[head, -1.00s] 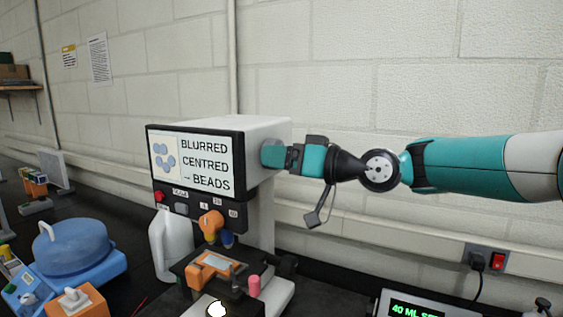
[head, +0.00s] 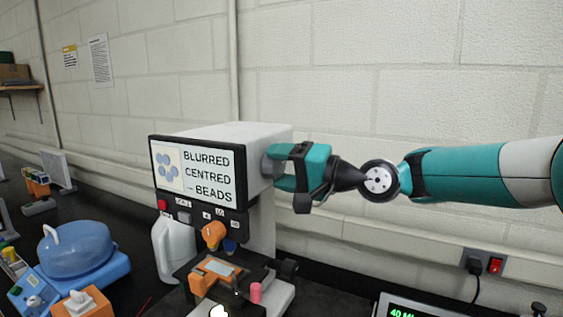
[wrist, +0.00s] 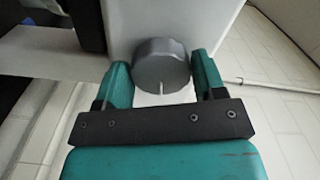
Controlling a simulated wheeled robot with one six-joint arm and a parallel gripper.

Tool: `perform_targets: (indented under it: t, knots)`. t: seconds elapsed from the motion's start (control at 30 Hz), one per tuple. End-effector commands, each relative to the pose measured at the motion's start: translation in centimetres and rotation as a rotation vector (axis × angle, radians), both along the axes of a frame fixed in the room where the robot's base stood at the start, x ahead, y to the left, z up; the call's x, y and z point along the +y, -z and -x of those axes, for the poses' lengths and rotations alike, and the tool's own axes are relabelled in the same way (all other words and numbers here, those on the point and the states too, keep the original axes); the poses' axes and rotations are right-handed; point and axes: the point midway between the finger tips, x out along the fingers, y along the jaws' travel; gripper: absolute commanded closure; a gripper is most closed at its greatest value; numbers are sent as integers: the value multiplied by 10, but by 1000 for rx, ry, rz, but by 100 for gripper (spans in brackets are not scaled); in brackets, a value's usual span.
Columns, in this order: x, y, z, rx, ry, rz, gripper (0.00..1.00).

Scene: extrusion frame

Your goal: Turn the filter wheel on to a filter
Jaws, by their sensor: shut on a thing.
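The filter wheel is a round grey knob (wrist: 162,66) on the right side of the white microscope housing (head: 262,140). A pale index line runs down its lower face. My gripper (wrist: 163,75) has one teal finger on each side of the knob and is shut on it. In the head view my gripper (head: 280,166) reaches the housing's side from the right, and the fingers hide most of the knob. The screen (head: 195,172) on the housing's front reads "BLURRED CENTRED – BEADS" beside a picture of several blue-grey discs.
Below the screen are an orange objective (head: 213,235), the stage with an orange slide holder (head: 203,277) and a pink knob (head: 256,292). A white jug (head: 175,248) and a blue-domed device (head: 75,252) stand left. The wall is close behind my arm.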

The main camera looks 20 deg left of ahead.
Motion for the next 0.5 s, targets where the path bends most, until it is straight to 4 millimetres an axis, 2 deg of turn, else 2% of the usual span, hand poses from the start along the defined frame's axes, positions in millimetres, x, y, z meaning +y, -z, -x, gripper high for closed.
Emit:
perform_targets:
  t: [0.2, 0.5]
  knots:
    - [0, -2, -1, 100, 2, -8, 60]
    - [-1, -1, -1, 152, 3, -13, 60]
